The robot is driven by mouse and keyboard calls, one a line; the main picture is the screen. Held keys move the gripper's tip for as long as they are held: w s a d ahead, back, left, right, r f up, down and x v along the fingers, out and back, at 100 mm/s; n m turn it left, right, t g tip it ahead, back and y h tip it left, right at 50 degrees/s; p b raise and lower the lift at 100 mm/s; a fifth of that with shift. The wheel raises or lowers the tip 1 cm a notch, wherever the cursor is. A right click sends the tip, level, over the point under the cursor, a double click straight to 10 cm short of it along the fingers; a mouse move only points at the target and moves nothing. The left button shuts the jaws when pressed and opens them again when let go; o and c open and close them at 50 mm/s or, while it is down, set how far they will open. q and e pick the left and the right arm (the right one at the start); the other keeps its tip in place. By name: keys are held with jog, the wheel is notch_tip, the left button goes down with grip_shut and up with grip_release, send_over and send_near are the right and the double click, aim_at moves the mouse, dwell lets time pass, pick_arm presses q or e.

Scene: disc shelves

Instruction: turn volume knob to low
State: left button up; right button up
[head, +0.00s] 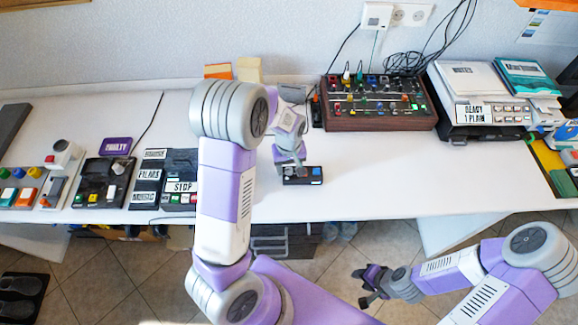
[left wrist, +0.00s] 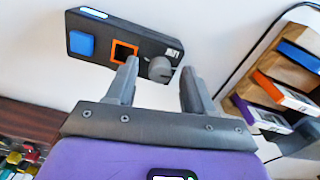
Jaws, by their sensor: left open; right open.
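The volume knob (left wrist: 160,68) is a round grey knob at one end of a small black box (left wrist: 100,45). The box also carries a blue button (left wrist: 82,45) and an orange-framed square (left wrist: 123,52). In the head view the black box (head: 303,181) lies near the table's front edge. My left gripper (head: 291,168) is over its left end, where my fingers hide the knob. In the left wrist view my left gripper (left wrist: 159,74) is open, with the knob between its fingertips and gaps visible. My right gripper (head: 361,287) is open and empty, over the floor before the table.
A mixer panel with colored knobs (head: 375,103) stands behind the box. A printer-like device (head: 490,115) is at the back right. Button boxes (head: 95,182) and labelled blocks (head: 150,175) are on the left. The white table (head: 410,175) right of the box is clear.

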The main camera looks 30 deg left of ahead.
aim_at(289, 169)
pick_arm(q)
notch_tip(289, 169, up, 8)
jog(key=shift+f+p, duration=0.2)
jog(key=shift+p, duration=1.05)
